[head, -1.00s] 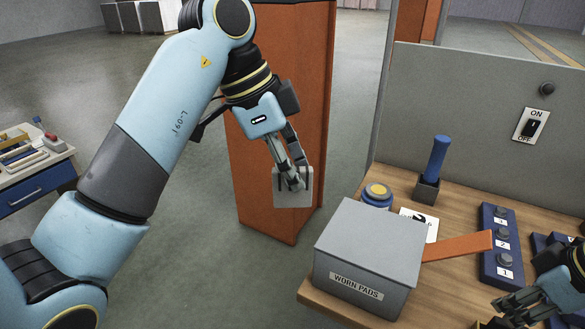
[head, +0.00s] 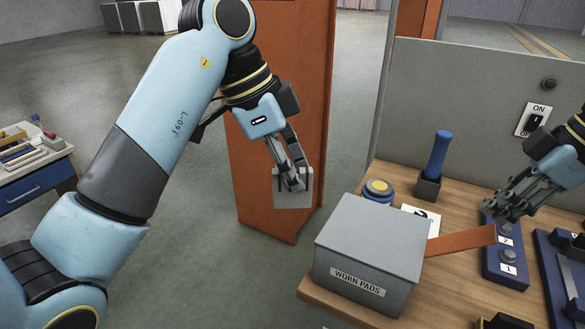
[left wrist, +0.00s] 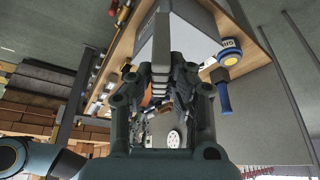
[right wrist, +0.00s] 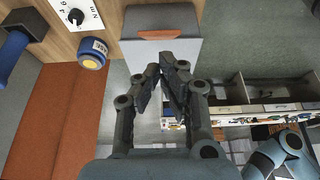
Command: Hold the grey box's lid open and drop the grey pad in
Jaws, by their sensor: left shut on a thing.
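The grey box (head: 372,240), labelled WORN PADS, stands at the table's front left corner with its lid (head: 372,225) down. An orange handle (head: 462,243) sticks out from its right side. My left gripper (head: 292,182) is shut on the grey pad (head: 293,200), which hangs in the air left of the box, clear of it. My right gripper (head: 503,210) is above the blue switch panel, just beyond the handle's free end, and holds nothing. Its fingertips come together in the right wrist view (right wrist: 163,66), where the box (right wrist: 160,60) and handle (right wrist: 160,34) lie ahead.
The blue panel (head: 508,265) is right of the handle. An orange pillar (head: 280,120) stands behind my left gripper.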

